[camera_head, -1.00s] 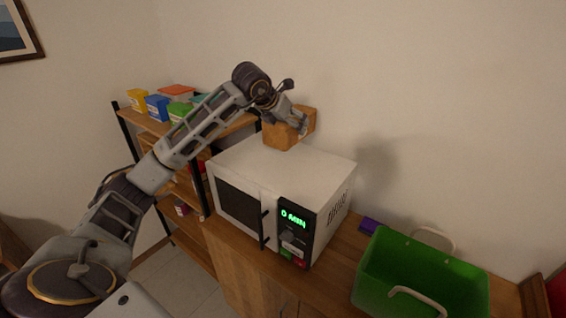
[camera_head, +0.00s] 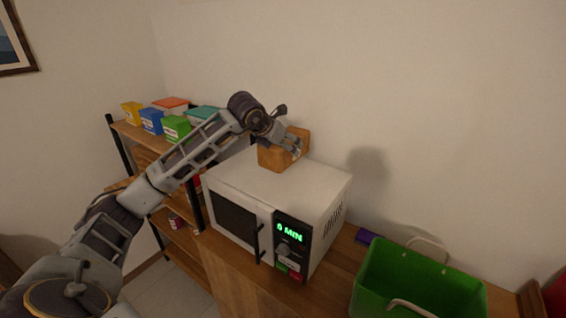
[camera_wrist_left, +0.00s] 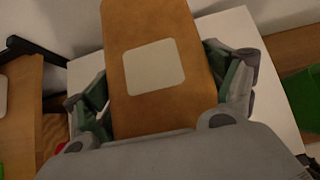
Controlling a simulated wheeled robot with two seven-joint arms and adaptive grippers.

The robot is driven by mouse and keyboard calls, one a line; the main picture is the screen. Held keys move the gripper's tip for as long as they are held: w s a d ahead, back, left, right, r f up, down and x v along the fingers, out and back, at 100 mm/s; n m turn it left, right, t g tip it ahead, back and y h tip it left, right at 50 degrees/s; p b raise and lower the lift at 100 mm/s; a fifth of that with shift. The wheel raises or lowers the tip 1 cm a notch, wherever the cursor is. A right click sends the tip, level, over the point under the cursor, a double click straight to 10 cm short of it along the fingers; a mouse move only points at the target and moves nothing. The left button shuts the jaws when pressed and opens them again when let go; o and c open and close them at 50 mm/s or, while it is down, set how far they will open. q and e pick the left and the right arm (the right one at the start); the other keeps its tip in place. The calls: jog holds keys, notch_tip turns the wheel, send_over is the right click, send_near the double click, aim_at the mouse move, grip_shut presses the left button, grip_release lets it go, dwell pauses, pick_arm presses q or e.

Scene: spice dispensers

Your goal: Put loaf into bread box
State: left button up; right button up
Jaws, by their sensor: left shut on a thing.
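My left gripper (camera_head: 291,146) is shut on a brown block that looks like the loaf (camera_head: 271,158), over the top of the white microwave. I cannot tell for sure whether it touches the microwave. In the left wrist view the loaf (camera_wrist_left: 120,108) has a pale square patch, and the fingers of the left gripper (camera_wrist_left: 160,85) press on its two sides. I cannot pick out the bread box with certainty. My right gripper is not in view.
The microwave (camera_head: 230,183) stands on a wooden counter (camera_head: 335,270). A green basket (camera_head: 400,270) is at the right, with a small purple item (camera_head: 366,237) beside it. A wooden shelf unit (camera_head: 120,128) at the left bears several coloured boxes; my arm hides part of it.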

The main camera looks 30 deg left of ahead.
aim_at(267, 153)
pick_arm(q)
jog(key=shift+f, duration=1.15)
jog(key=shift+f, duration=0.1)
jog(key=shift+f+p, duration=0.5)
jog(key=shift+f, duration=1.45)
jog(key=shift+f, duration=0.2)
jog(key=o, duration=1.1)
jog(key=shift+o, duration=0.2)
jog(key=shift+r, duration=0.15)
jog(key=shift+b+v, duration=1.5)
jog(key=shift+v, duration=4.5)
